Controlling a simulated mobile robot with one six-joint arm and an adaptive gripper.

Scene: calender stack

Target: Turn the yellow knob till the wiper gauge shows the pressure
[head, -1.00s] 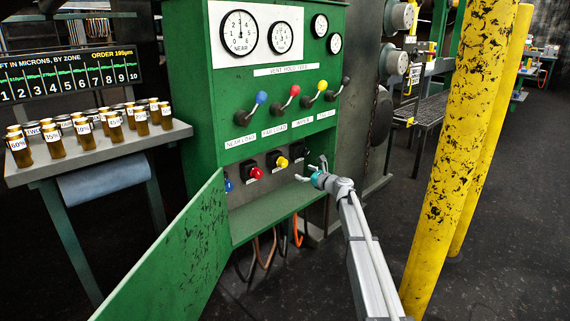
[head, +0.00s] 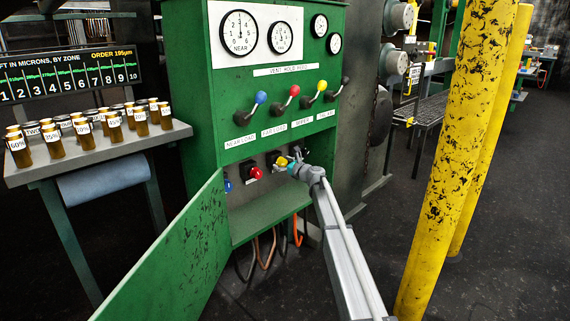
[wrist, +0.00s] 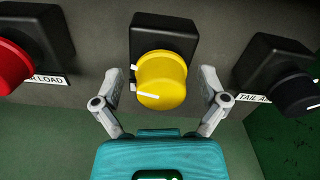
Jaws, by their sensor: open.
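The yellow knob (wrist: 161,80) sits on a black square mount in the wrist view, with a white mark on its face. In the head view the yellow knob (head: 282,162) is partly covered by my gripper (head: 293,165). In the wrist view my gripper (wrist: 160,90) is open, one finger on each side of the knob, with small gaps visible. The gauges are on the green cabinet's white panel and to its right; two small ones (head: 319,26) (head: 334,43) stand at the right. Their labels are too small to read, so I cannot tell which is the wiper gauge.
A red knob (wrist: 14,68) is left of the yellow one, and a black knob (wrist: 295,92) is right. Levers with coloured balls stand above. The open green door (head: 175,255) hangs at the left front. Yellow posts (head: 460,150) stand at the right.

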